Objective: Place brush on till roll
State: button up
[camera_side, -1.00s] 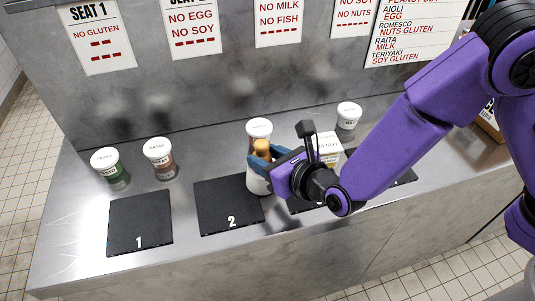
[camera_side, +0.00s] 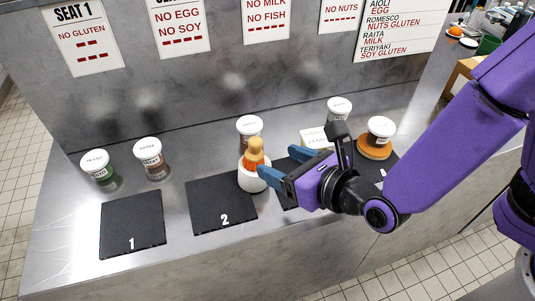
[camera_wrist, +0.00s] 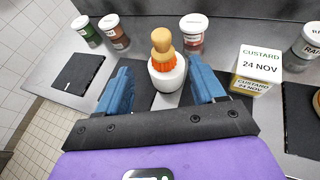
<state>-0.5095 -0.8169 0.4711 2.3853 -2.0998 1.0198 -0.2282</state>
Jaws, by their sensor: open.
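The brush (camera_side: 254,152) has a rounded tan wooden handle and orange bristles. It stands upright, bristles down, on the white till roll (camera_side: 250,181), at the right side of plate mat 2. In the wrist view the brush (camera_wrist: 162,42) sits over the middle of the roll (camera_wrist: 167,78), beyond and between my fingers. My gripper (camera_side: 276,160) is open and empty, its blue fingers apart and just right of the roll. Whether a fingertip touches the roll cannot be told.
A lidded tub (camera_side: 249,128) stands close behind the brush. A custard box (camera_wrist: 256,72) is to the right. A tub on an orange-brown round (camera_side: 375,151) stands farther right. Two tubs stand at left, near mat 1 (camera_side: 131,224), which is empty.

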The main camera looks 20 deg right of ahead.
jog(key=shift+v, duration=1.95)
jog(key=w+d+r+m+g+h, duration=0.1)
jog(key=d+m+g+h, duration=0.55)
jog(key=d+m, duration=1.4)
jog(key=s+d+m+g, duration=0.3)
jog(key=s+d, duration=0.2)
jog(key=s, duration=0.3)
jog(key=s+d+m+g+y, duration=0.1)
jog(key=s+d+m+g, duration=0.2)
jog(key=s+d, duration=0.3)
jog(key=shift+s+d+r+m, duration=0.3)
jog(key=shift+s+m, duration=0.25)
jog(key=shift+s, duration=0.5)
